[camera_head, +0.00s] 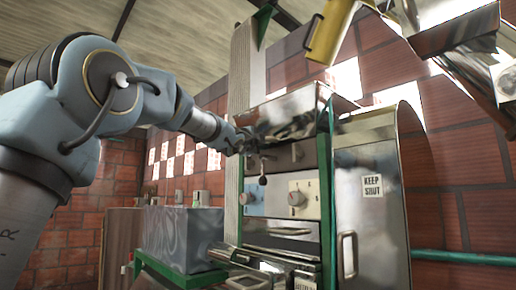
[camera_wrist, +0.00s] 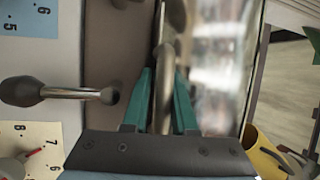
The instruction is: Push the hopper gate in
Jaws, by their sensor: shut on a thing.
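The shiny metal hopper (camera_head: 285,118) sits on top of the machine in the head view. My gripper (camera_head: 236,146) is at the hopper's lower left, by the top of the grey panel. In the wrist view the teal fingers of my gripper (camera_wrist: 162,95) are shut on a curved metal handle (camera_wrist: 168,55), which I take to be the hopper gate's handle. The gate's plate cannot be told apart from the surfaces around it. Its handle is hidden behind my gripper in the head view.
A lever with a dark knob (camera_head: 262,180) sticks out below my gripper; it also shows in the wrist view (camera_wrist: 22,92). Below are dials (camera_head: 297,198). A metal door marked KEEP SHUT (camera_head: 370,220) stands right. A yellow cylinder (camera_head: 328,35) hangs above. A grey box (camera_head: 182,238) is lower left.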

